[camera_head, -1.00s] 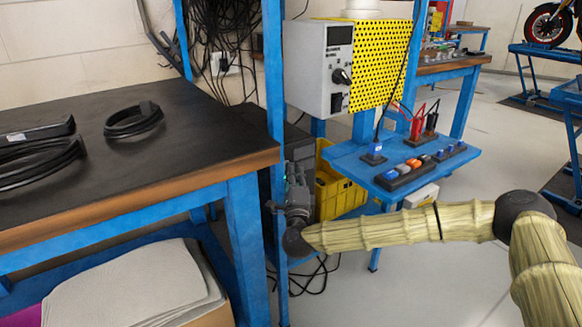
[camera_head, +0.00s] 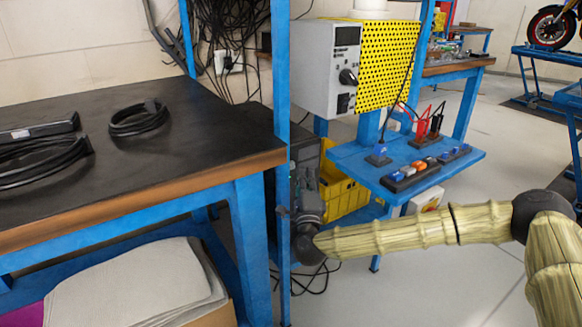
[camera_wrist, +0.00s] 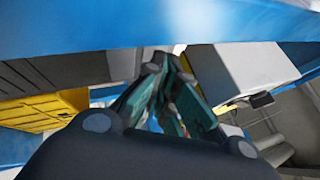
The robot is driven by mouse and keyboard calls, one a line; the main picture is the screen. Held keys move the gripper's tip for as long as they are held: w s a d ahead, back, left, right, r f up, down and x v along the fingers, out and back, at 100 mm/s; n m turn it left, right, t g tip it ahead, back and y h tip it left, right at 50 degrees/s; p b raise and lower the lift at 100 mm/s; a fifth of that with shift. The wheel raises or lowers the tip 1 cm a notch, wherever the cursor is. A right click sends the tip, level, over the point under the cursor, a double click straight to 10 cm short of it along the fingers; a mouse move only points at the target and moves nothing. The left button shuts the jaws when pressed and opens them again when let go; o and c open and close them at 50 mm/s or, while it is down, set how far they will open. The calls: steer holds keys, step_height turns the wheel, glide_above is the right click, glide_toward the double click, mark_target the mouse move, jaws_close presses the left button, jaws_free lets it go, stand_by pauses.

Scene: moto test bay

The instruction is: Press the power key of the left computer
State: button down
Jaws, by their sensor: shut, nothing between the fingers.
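No second computer is clear to me. My gripper (camera_head: 309,200) is beside the post, low in front of the case, with its fingers pointing away from the head camera. In the wrist view the gripper (camera_wrist: 168,95) shows dark fingers with green pads, shut and empty. I cannot tell whether the fingertips touch the case.
The blue post (camera_head: 283,120) stands close left of my gripper. A yellow crate (camera_head: 345,197) is just right of it. A blue shelf (camera_head: 445,172) with switches juts out above and to the right. Black cables lie on the floor below. The floor at right is open.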

steer(key=shift+s+d, duration=0.45)
steer(key=shift+s, duration=0.25)
steer(key=shift+s+d, duration=0.45)
steer(key=shift+s, duration=0.2)
